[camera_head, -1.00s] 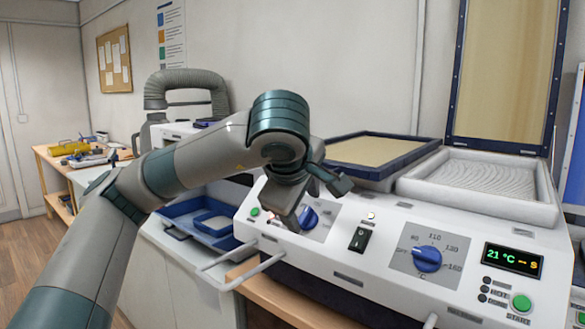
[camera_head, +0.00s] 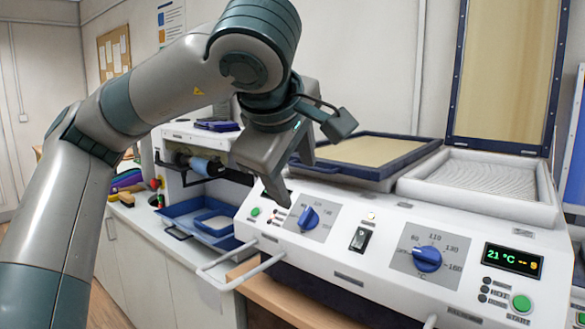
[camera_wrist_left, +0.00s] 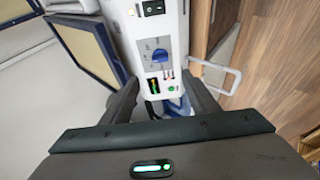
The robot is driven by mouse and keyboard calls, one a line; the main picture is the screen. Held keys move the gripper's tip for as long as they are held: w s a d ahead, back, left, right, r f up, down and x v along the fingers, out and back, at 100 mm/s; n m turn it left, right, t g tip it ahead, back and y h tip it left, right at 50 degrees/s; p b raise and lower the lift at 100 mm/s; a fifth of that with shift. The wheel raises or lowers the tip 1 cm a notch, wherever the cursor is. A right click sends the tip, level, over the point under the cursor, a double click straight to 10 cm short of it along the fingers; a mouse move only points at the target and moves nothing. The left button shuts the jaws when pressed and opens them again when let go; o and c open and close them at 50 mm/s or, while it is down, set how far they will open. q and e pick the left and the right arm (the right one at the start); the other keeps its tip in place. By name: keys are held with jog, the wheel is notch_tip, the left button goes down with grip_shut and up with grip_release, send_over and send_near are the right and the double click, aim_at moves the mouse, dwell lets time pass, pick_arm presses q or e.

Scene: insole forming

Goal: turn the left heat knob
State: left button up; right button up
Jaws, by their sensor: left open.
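The left heat knob (camera_head: 308,218) is blue and sits on a grey dial plate on the sloped front of the white machine (camera_head: 345,275). In the head view it is fully visible and looks slanted; its exact setting is too small to read. In the left wrist view the knob (camera_wrist_left: 160,55) shows beyond and between the fingers. My left gripper (camera_head: 288,178) is open and empty, raised above and slightly left of the knob, apart from it. The left wrist view shows the open fingers (camera_wrist_left: 162,92) on either side of the panel. My right gripper is not in view.
A black rocker switch (camera_head: 361,239) and a second blue knob (camera_head: 427,259) lie to the right, then a display (camera_head: 513,260) reading 21 °C. A white rail handle (camera_head: 240,272) juts out in front. Framed panels (camera_head: 375,155) stand behind; a blue tray (camera_head: 205,222) is at left.

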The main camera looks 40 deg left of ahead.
pick_arm(q)
jog(key=shift+v, duration=0.9)
